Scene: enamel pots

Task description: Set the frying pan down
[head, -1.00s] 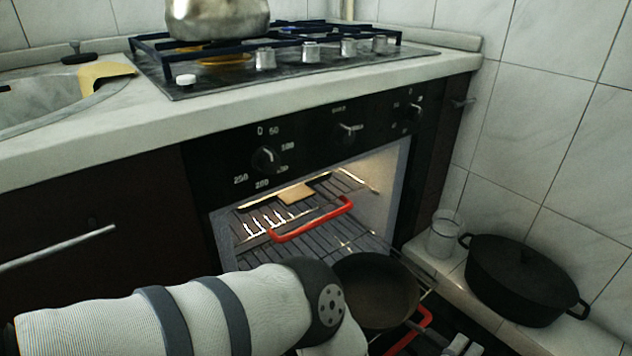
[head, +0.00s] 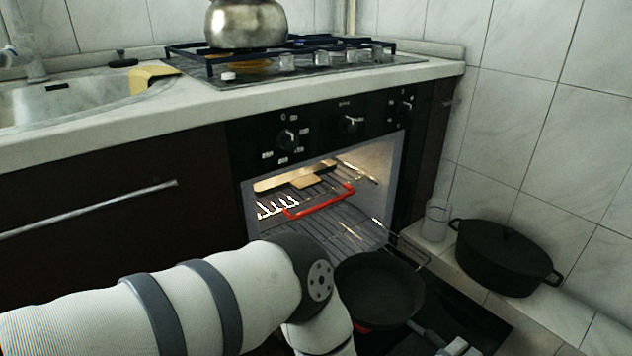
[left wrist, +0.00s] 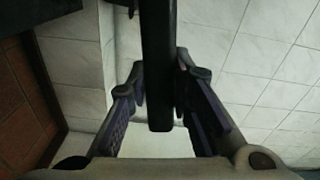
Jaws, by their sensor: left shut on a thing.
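The dark frying pan (head: 380,290) is in front of the open, lit oven, with its handle pointing to the lower right. My left gripper (head: 458,346) is at the bottom edge of the head view, partly cut off, at the handle end. In the left wrist view, my left gripper (left wrist: 160,105) is shut around the black pan handle (left wrist: 158,50), which runs between its fingers. The pan looks about level. Whether its base touches anything below is hidden. My right gripper is not in view.
The oven rack (head: 345,235) has a red handle-like bar (head: 320,202) above it. A black lidded pot (head: 505,258) and a clear glass (head: 436,222) stand on the ledge at right. A metal kettle (head: 246,24) is on the hob. Something red shows under the pan.

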